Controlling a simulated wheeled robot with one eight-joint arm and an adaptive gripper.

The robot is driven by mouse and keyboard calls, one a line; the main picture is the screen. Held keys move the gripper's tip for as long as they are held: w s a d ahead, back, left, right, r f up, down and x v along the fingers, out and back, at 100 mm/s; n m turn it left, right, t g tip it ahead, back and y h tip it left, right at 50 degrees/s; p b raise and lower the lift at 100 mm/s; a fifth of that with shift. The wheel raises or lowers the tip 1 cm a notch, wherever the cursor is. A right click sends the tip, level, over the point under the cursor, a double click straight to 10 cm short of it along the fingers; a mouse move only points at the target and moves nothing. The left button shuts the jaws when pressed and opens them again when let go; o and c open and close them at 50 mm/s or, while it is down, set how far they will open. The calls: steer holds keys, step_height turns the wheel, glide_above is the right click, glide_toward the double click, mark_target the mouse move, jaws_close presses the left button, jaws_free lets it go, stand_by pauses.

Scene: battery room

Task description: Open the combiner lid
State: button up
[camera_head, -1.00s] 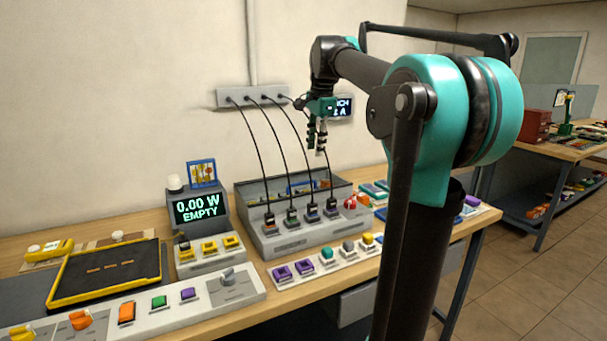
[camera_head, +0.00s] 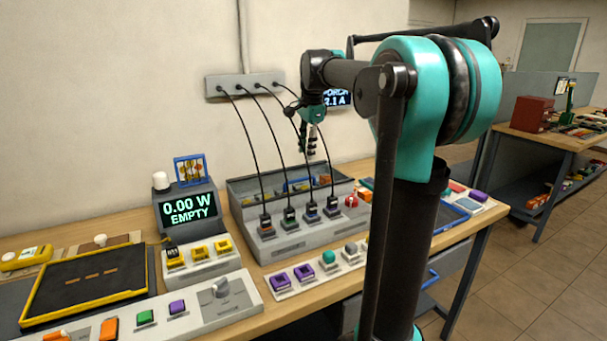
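A grey box (camera_head: 290,243) with several cabled plugs along its front stands mid-bench. Its rear part is an open-topped bay with small coloured items inside. No lid marked as the combiner's can be made out, and I cannot tell whether this box is the combiner. My gripper (camera_head: 308,153) hangs fingers down above the rear right of this box, in front of the wall. It appears to hold nothing. Its fingers are too small to tell whether they are open or shut. My own arm hides part of the bench at the right.
Cables run from a wall socket strip (camera_head: 245,85) down to the plugs, close to my gripper. A display (camera_head: 188,207) reads 0.00 W EMPTY. A yellow-edged black tray (camera_head: 90,278) and button panels (camera_head: 315,278) fill the front. A second bench (camera_head: 562,138) stands at right.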

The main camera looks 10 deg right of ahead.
mark_target(304, 179)
steer(key=f, duration=0.3)
steer(key=w+f, duration=0.1)
steer(key=f, duration=0.5)
steer(key=shift+w+a+f, duration=0.2)
steer(key=shift+w+a, duration=0.05)
steer(key=shift+w, duration=0.1)
jaws_close()
